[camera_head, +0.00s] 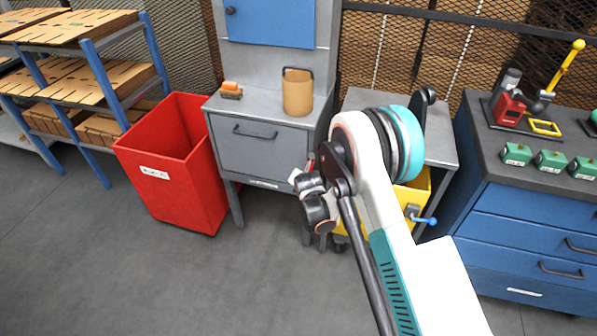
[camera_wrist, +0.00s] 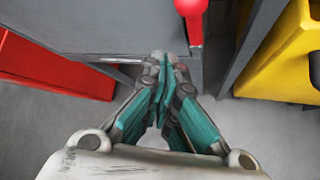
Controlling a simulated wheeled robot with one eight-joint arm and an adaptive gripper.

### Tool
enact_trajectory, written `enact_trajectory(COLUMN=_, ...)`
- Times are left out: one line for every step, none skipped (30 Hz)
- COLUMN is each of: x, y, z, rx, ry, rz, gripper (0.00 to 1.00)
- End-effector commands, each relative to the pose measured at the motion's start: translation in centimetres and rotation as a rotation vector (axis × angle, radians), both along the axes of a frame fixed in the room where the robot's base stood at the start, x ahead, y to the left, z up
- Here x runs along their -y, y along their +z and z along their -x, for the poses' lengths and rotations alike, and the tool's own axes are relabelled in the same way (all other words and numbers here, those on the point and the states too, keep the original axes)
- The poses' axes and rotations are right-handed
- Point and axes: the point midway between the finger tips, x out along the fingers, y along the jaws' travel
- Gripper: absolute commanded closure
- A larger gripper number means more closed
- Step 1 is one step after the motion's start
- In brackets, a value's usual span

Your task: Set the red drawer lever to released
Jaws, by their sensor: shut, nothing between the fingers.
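The red lever (camera_wrist: 195,28) shows at the top of the wrist view, with a rounded red knob at its upper end. It sits at the right edge of the grey drawer cabinet (camera_wrist: 90,22). In the head view a small bit of the red lever (camera_head: 310,165) shows beside the cabinet's drawer (camera_head: 262,150), partly hidden by my arm. My gripper (camera_wrist: 164,58) is shut and empty, its fingertips just left of and below the lever in the wrist view. I cannot tell whether they touch it. In the head view my fingers are mostly hidden by my wrist.
A red bin (camera_head: 175,165) stands left of the cabinet. A yellow container (camera_head: 412,190) with a blue-tipped handle is to the right, under a grey table. A blue drawer bench (camera_head: 510,205) stands further right. Open floor (camera_head: 150,280) lies in front.

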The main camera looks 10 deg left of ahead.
Motion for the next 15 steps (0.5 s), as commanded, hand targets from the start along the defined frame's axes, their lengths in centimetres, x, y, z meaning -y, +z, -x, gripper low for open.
enact_trajectory(x=0.8, y=0.7, z=0.9, rx=0.000, ry=0.000, rz=0.000, gripper=1.00)
enact_trajectory(x=1.1, y=0.9, z=1.3, rx=0.000, ry=0.000, rz=0.000, gripper=1.00)
enact_trajectory(x=1.7, y=1.0, z=1.9, rx=-0.001, ry=0.001, rz=-0.001, gripper=1.00)
enact_trajectory(x=2.0, y=1.2, z=2.3, rx=0.000, ry=0.001, rz=-0.001, gripper=1.00)
enact_trajectory(x=2.3, y=1.3, z=2.6, rx=0.000, ry=0.001, rz=-0.001, gripper=1.00)
enact_trajectory(x=2.7, y=1.4, z=3.1, rx=0.000, ry=0.001, rz=-0.001, gripper=1.00)
enact_trajectory(x=3.0, y=1.5, z=3.4, rx=0.000, ry=0.000, rz=0.000, gripper=1.00)
enact_trajectory(x=3.3, y=1.6, z=3.6, rx=0.000, ry=0.000, rz=0.000, gripper=1.00)
enact_trajectory(x=3.6, y=1.7, z=3.9, rx=0.000, ry=0.000, rz=0.000, gripper=1.00)
enact_trajectory(x=3.8, y=1.7, z=4.1, rx=0.000, ry=0.001, rz=0.001, gripper=1.00)
enact_trajectory(x=3.9, y=1.8, z=4.3, rx=0.000, ry=0.001, rz=0.001, gripper=1.00)
enact_trajectory(x=4.1, y=1.8, z=4.5, rx=0.000, ry=0.001, rz=0.001, gripper=1.00)
enact_trajectory(x=4.1, y=1.8, z=4.6, rx=0.001, ry=0.001, rz=0.000, gripper=1.00)
enact_trajectory(x=4.2, y=1.8, z=4.6, rx=0.001, ry=0.001, rz=0.000, gripper=1.00)
enact_trajectory(x=4.3, y=1.8, z=4.7, rx=0.000, ry=0.002, rz=0.000, gripper=1.00)
